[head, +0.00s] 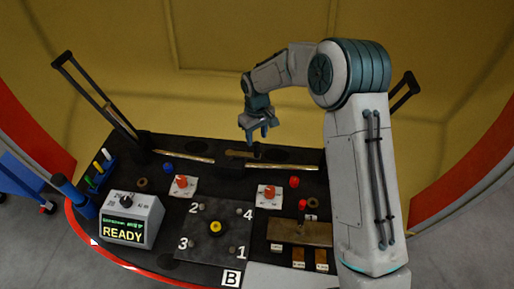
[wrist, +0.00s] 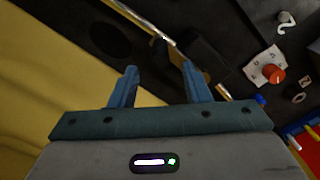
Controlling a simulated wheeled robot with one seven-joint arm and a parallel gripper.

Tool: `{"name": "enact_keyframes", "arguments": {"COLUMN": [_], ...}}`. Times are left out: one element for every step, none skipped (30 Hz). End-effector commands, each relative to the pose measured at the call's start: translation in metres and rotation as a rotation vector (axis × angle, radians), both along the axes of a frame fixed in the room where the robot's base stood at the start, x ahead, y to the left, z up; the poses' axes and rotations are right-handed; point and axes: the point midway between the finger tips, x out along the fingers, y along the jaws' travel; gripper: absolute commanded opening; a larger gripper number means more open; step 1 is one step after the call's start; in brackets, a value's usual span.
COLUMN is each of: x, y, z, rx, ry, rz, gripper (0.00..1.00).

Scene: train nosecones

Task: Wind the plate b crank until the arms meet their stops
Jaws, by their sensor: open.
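Plate B (head: 186,241) is a dark square plate in the front middle of the black table, with corners numbered 1 to 4. A yellow round knob or hub (head: 215,228) sits at its centre. I cannot make out a crank for certain. A black arm (head: 95,100) rises at the left rear, and another (head: 403,92) shows at the right, partly behind my own arm. My gripper (head: 258,136) is open and empty above the table's rear edge. Its two blue fingers (wrist: 158,72) stand apart in the wrist view, with nothing between them.
Two red knobs on white plates (head: 183,186) (head: 268,195) stand behind plate B. A display box reading READY (head: 130,222) is at front left. A brown plate (head: 300,232) lies at right, and several coloured handles (head: 97,170) stand at left. The yellow wall (head: 210,95) is behind.

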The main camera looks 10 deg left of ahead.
Motion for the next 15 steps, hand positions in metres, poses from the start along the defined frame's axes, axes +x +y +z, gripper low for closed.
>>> {"name": "enact_keyframes", "arguments": {"x": [-0.001,-0.001,-0.001,-0.001,-0.001,-0.001,-0.001,-0.001,-0.001,-0.001,0.0,0.0,0.0,0.0,0.0], "y": [0.0,0.0,0.0,0.0,0.0,0.0,0.0,0.0,0.0,0.0,0.0,0.0,0.0,0.0,0.0], "z": [-0.011,-0.017,-0.025,-0.031,-0.036,-0.043,-0.047,-0.051,-0.057,-0.06,-0.062,-0.065,-0.067,-0.069,-0.07], "rx": [-0.002,-0.001,-0.001,-0.001,-0.001,-0.001,-0.001,-0.002,-0.001,0.0,0.0,0.0,-0.001,-0.001,0.0], "ry": [0.006,0.003,0.005,0.003,0.003,0.003,0.003,0.003,0.002,0.001,0.001,0.001,0.001,0.001,0.0], "rz": [0.0,0.0,0.0,0.0,0.001,0.001,0.001,0.0,0.0,0.0,-0.001,-0.001,-0.001,-0.001,-0.001], "gripper": [0.43,0.43,0.43,0.43,0.43,0.43,0.43,0.43,0.43,0.43,0.43,0.43,0.43,0.43,0.43]}}
